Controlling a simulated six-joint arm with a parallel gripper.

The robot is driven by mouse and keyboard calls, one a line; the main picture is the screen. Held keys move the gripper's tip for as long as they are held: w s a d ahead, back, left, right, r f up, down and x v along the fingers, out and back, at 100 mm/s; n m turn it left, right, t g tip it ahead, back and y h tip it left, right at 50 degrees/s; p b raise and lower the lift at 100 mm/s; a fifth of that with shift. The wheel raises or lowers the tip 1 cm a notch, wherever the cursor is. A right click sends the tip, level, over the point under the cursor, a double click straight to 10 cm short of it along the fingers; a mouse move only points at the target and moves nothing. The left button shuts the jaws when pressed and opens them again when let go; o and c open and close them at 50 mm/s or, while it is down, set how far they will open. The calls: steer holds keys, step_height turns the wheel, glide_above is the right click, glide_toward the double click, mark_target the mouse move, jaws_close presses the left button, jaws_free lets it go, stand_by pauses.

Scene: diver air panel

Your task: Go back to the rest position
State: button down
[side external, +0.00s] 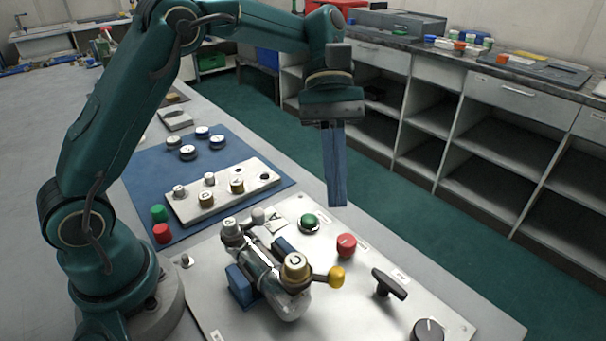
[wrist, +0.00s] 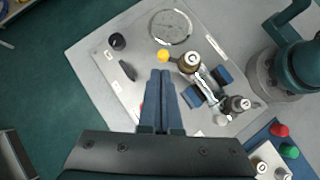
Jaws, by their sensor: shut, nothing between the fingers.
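My gripper (side external: 336,205) hangs from my raised arm, pointing down, its long blue fingers shut with nothing between them. In the side view it is above the far edge of the grey panel (side external: 215,262), clear of the controls. In the wrist view the closed fingers (wrist: 160,72) reach over the panel and hide part of it. A red button (side external: 346,245) and a green button (side external: 309,222) are on the panel below. A clear bottle (side external: 262,270) lies between blue blocks (side external: 238,287), with brass-and-white capped fittings at its ends and a yellow knob (side external: 337,276).
A black T-handle (side external: 389,284) and black dial (side external: 428,330) stand on the panel. A blue mat (side external: 140,163) holds a pale rack (side external: 222,190) with capped parts, several loose caps, and red (side external: 163,233) and green (side external: 158,213) pieces. Open shelving (side external: 460,120) stands across the floor.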

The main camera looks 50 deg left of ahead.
steer(key=s+a+r+m+t+y, duration=0.3)
steer(key=s+r+t, duration=0.25)
steer(key=s, duration=0.25)
steer(key=s+a+f+m+t+y, duration=0.3)
steer(key=s+a+f+m+t, duration=0.1)
steer(key=a+f+m, duration=0.1)
steer(key=shift+s+a+f+m, duration=0.2)
steer(key=shift+a+f+m, duration=0.05)
steer(key=shift+m, duration=0.25)
steer(key=c, duration=1.2)
jaws_free()
steer(key=shift+w+a+m+t+y, duration=0.15)
steer(key=shift+w+m+t+y, duration=0.1)
steer(key=shift+m+y, duration=0.05)
steer(key=o, duration=0.5)
steer(key=shift+r, duration=0.1)
step_height(320, 180, up, 3)
steer(key=w+d+n, duration=0.1)
steer(key=w, duration=0.1)
steer(key=m+g, duration=0.2)
steer(key=g, duration=0.4)
glide_above(336, 272)
step_height(336, 272, down, 5)
steer(key=shift+w+r, duration=0.1)
steer(key=shift+w, duration=0.05)
steer(key=shift+f, duration=2.55)
